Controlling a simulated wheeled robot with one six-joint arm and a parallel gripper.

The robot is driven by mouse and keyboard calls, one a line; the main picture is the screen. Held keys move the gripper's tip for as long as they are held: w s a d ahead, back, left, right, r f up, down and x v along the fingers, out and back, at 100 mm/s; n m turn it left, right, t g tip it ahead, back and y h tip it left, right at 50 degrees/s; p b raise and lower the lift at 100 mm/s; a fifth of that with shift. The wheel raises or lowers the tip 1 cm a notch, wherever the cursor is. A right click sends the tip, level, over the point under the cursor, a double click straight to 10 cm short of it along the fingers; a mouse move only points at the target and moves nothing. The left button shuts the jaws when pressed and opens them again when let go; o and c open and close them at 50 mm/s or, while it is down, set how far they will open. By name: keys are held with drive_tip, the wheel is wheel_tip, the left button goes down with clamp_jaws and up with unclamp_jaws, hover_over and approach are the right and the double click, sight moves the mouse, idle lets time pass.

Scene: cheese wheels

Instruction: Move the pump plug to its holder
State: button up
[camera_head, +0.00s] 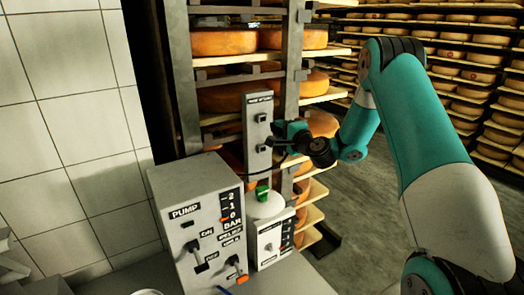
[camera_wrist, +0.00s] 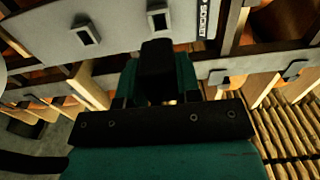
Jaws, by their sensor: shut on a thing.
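My gripper (camera_wrist: 158,62) is shut on the pump plug (camera_wrist: 157,78), a black block between its teal fingers. In the head view my gripper (camera_head: 280,135) is close to the right side of an upright grey panel (camera_head: 258,160). The panel has two dark socket-like fittings, an upper one (camera_head: 262,118) and a lower one. In the wrist view the fittings show as a left one (camera_wrist: 86,33) and a right one (camera_wrist: 159,19), near the label "SOCKET". The plug's tip points toward the panel, close to the right fitting; I cannot tell whether they touch.
A grey pump box (camera_head: 195,215) with switches stands left of the panel. A smaller control box (camera_head: 272,243) and a white container with a green part (camera_head: 263,190) stand below the panel. Shelves of cheese wheels (camera_head: 225,43) rise behind. Open floor lies to the right.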

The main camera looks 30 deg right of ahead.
wheel_tip(320, 180, down, 12)
drive_tip(key=s+b, duration=0.1)
drive_tip(key=b, duration=1.4)
drive_tip(key=shift+s, duration=0.2)
drive_tip(key=w+p, duration=0.4)
drive_tip(key=w, duration=0.1)
drive_tip(key=shift+w+p, duration=0.3)
drive_tip(key=shift+w, duration=0.1)
drive_tip(key=shift+f+b, duration=0.1)
drive_tip(key=shift+b, duration=0.3)
idle(0.6)
drive_tip(key=shift+w+a+p, duration=0.1)
drive_tip(key=shift+w+p, duration=0.8)
drive_tip(key=shift+w, duration=0.5)
